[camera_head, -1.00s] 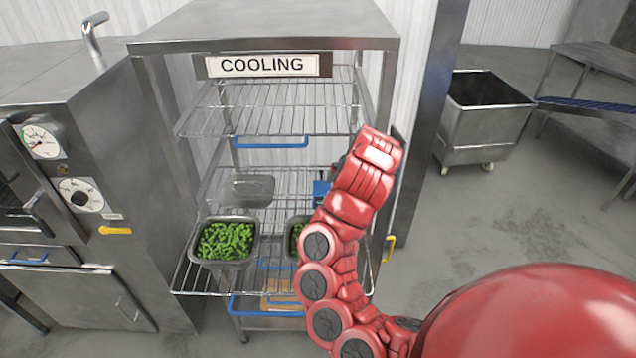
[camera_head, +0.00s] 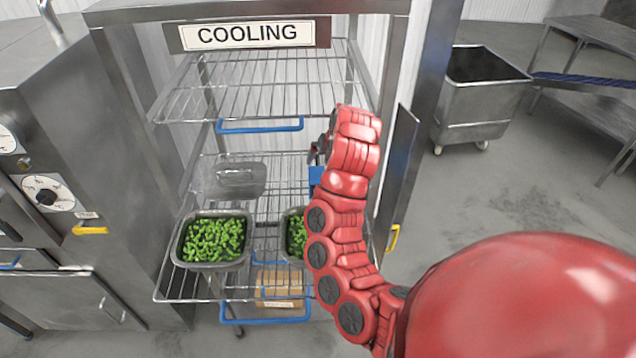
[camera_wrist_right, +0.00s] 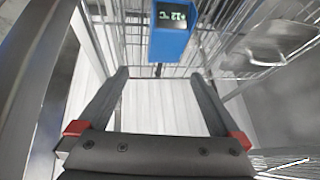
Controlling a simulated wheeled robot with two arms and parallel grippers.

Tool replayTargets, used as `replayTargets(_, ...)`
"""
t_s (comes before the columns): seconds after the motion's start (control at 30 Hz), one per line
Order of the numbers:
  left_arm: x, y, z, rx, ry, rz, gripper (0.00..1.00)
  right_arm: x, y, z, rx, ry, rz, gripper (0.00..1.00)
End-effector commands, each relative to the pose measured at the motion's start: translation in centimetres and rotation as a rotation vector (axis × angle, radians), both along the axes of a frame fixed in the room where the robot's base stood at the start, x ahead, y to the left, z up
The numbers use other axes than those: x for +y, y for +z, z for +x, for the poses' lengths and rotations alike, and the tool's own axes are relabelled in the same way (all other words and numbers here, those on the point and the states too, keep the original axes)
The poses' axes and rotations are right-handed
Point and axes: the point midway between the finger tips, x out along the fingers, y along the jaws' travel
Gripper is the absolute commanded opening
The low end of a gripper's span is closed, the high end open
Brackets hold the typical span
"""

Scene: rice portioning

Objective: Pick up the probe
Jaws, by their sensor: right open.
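The probe is a blue box with a small dark digital display. In the right wrist view the probe (camera_wrist_right: 173,38) is at the top centre, just beyond the fingertips and slightly right of the middle. In the head view only a small blue part of the probe (camera_head: 316,178) shows beside my red right arm, at the cooling rack. My right gripper (camera_wrist_right: 160,76) is open, with its two dark fingers apart and nothing between them. In the head view the right gripper (camera_head: 320,149) is mostly hidden by its own wrist. My left gripper is not in view.
The cooling rack (camera_head: 254,102) has wire shelves with blue front handles. A pan of green vegetables (camera_head: 212,266) and a second, partly hidden pan (camera_head: 293,254) stand on a lower shelf. A metal post (camera_head: 408,120) borders the rack on the right. A wheeled bin (camera_head: 478,112) stands further back.

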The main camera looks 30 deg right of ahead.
Motion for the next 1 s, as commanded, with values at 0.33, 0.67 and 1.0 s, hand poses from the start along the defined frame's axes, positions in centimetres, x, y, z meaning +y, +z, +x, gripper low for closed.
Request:
replayTargets(0.33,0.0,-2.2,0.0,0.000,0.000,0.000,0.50,-0.5,-3.2,1.9,-0.001,-0.001,0.000,1.00)
replayTargets(0.67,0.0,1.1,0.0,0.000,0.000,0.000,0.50,-0.2,-5.5,3.5,0.007,0.001,0.007,1.00)
replayTargets(1.0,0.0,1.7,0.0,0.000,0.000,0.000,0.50,-0.6,-7.7,4.8,-0.001,0.000,0.001,1.00)
